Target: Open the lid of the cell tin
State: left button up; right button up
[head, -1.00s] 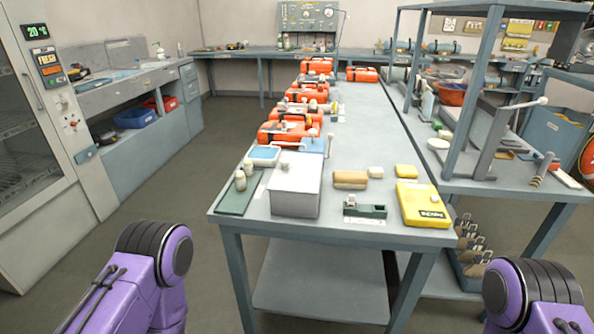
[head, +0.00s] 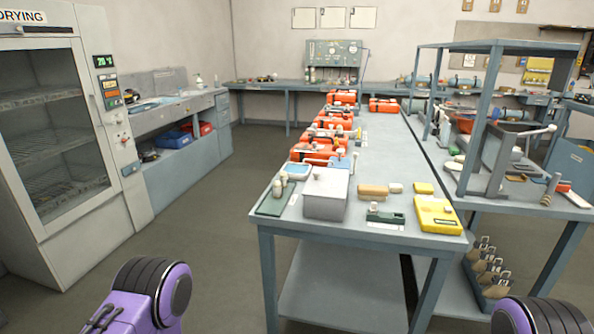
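A grey box (head: 326,196) with a pale flat top stands closed near the front left of the same table. I cannot tell for certain which of the two is the cell tin. Only purple and black links of my two arms show at the bottom edge. Both grippers are out of view, away from the table top.
Between the boxes lie a tan block (head: 373,191) and a small green holder (head: 386,217). A green tray (head: 272,199) with small bottles is at the left corner. Orange cases (head: 322,151) line the table behind. A framed bench (head: 489,160) stands right. Floor (head: 215,235) is clear left of the table.

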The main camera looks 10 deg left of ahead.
aim_at(324, 183)
jog(key=u, duration=1.1)
jog(key=i, duration=1.05)
jog(key=z, duration=0.45)
